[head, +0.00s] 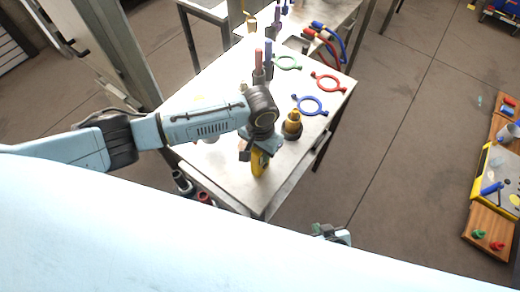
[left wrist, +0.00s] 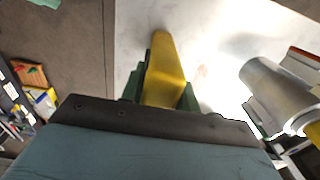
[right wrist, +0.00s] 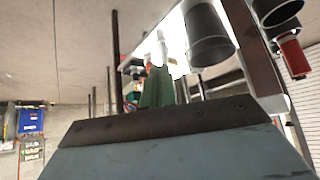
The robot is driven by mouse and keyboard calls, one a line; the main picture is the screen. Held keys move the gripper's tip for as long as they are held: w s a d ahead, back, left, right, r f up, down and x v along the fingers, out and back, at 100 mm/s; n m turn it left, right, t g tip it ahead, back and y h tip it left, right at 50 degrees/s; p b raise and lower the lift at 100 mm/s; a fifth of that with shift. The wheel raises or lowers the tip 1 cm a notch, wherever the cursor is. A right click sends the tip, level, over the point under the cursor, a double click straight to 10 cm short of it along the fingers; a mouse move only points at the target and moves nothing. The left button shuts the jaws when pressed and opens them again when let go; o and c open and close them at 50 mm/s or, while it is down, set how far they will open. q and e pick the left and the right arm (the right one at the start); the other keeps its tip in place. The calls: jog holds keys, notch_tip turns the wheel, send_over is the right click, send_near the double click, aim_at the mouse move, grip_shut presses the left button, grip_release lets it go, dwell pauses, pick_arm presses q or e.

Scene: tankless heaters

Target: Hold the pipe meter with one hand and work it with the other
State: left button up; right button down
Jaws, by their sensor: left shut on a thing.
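The yellow pipe meter (head: 260,163) is held over the near part of the metal table. My left gripper (head: 258,150) is shut on it and hides its upper part in the head view. In the left wrist view the yellow body (left wrist: 167,72) sits between the green fingers, with the pale table top behind it. My right gripper (head: 331,234) is low in the head view, in front of the table's near right corner and apart from the meter. In the right wrist view its green fingers (right wrist: 157,88) appear together, with nothing seen between them.
On the table (head: 215,95) lie a blue ring (head: 322,112), a red ring (head: 341,86) and a green ring (head: 299,63). A brass fitting on a dark base (head: 292,125) stands right of my left gripper. Upright posts and hoses are behind. Open floor (head: 400,130) lies right.

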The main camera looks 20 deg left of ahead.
aim_at(266, 166)
jog(key=w+a+r+n+t+y, duration=0.1)
jog(key=w+a+r, duration=0.25)
jog(key=r, duration=0.25)
jog(key=w+a+r+n+t+y, duration=0.1)
jog(key=w+a+r+y, duration=0.15)
jog(key=a+r, duration=0.3)
jog(key=shift+h, duration=0.35)
jog(key=shift+w+a+r, duration=0.1)
jog(key=shift+w+a, duration=0.4)
jog(key=shift+a, duration=0.75)
jog(key=shift+w+a+r, duration=0.15)
jog(key=shift+w+a, duration=0.4)
jog(key=shift+a, duration=0.75)
jog(key=shift+w+a+r, duration=0.1)
jog(key=shift+w+a, duration=0.4)
jog(key=shift+a, duration=0.75)
jog(key=shift+w+a, duration=0.15)
jog(key=shift+a, duration=0.4)
jog(key=shift+s+d, duration=0.2)
jog(key=shift+d, duration=0.35)
